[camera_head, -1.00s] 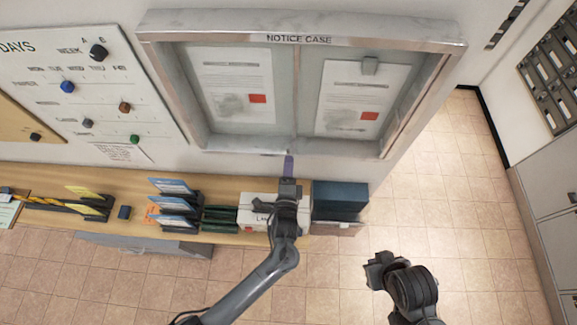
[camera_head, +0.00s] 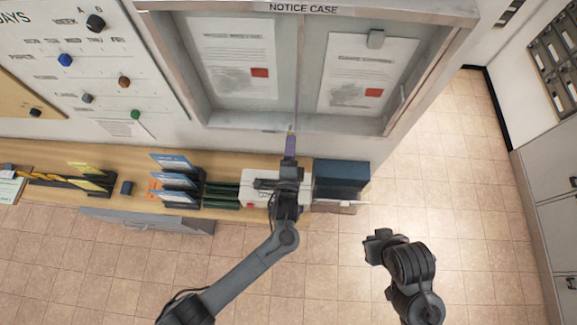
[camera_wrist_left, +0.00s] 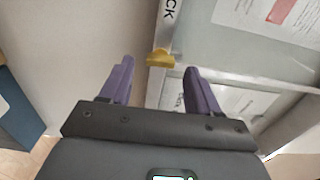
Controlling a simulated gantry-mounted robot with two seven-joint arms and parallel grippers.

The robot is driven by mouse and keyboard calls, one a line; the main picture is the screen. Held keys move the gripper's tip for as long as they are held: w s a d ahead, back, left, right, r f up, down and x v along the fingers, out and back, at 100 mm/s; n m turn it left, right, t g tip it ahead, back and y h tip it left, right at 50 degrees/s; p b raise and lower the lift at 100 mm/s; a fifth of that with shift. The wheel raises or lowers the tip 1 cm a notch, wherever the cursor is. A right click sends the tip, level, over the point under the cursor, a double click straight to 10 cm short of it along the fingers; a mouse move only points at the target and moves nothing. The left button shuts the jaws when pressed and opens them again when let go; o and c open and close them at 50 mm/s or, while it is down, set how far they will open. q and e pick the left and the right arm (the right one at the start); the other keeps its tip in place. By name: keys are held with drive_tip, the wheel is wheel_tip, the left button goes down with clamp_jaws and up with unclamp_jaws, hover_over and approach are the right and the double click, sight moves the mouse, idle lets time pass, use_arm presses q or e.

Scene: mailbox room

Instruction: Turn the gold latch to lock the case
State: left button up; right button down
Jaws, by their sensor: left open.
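The notice case (camera_head: 303,8) is a wall-mounted, metal-framed case with two glass doors, which look closed. The gold latch (camera_wrist_left: 160,58) sits at the case's edge in the left wrist view. In the head view it is a tiny yellow spot (camera_head: 291,131) at the bottom centre of the frame. My left gripper (camera_head: 290,146) is just below the latch. Its purple fingers (camera_wrist_left: 159,80) are open and empty in the wrist view, with the latch ahead of the gap between them. My right gripper (camera_head: 378,242) hangs over the floor at lower right; its jaws are unclear.
A wooden shelf (camera_head: 232,162) runs along the wall below the case. It holds file racks (camera_head: 175,181), a white box and a dark blue box (camera_head: 340,177) near my left gripper. A whiteboard (camera_head: 75,75) with knobs is at left. Open tiled floor lies at right.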

use_arm(q)
drive_tip(key=s+b, duration=0.1)
drive_tip(key=s, duration=0.8)
drive_tip(key=shift+a+b, duration=0.3)
drive_tip(key=shift+a, duration=0.05)
drive_tip(key=shift+s, duration=0.15)
drive_tip(key=s+a+f+n+g+y, duration=0.1)
drive_tip(key=s+a+f+n+g, duration=0.2)
drive_tip(key=a, duration=0.5)
drive_tip(key=s+a+f+n+g, duration=0.1)
drive_tip(key=s+a+n+g, duration=0.3)
drive_tip(key=a, duration=0.4)
drive_tip(key=s+a+r+n+g, duration=0.2)
drive_tip(key=s+n+g, duration=0.1)
drive_tip(key=s+n, duration=0.1)
drive_tip(key=s+a+r+n+g, duration=0.3)
drive_tip(key=s+n+g, duration=0.1)
drive_tip(key=s, duration=0.3)
drive_tip(key=shift+s+a+n, duration=0.15)
drive_tip(key=shift+a+n, duration=0.15)
drive_tip(key=shift+n, duration=0.5)
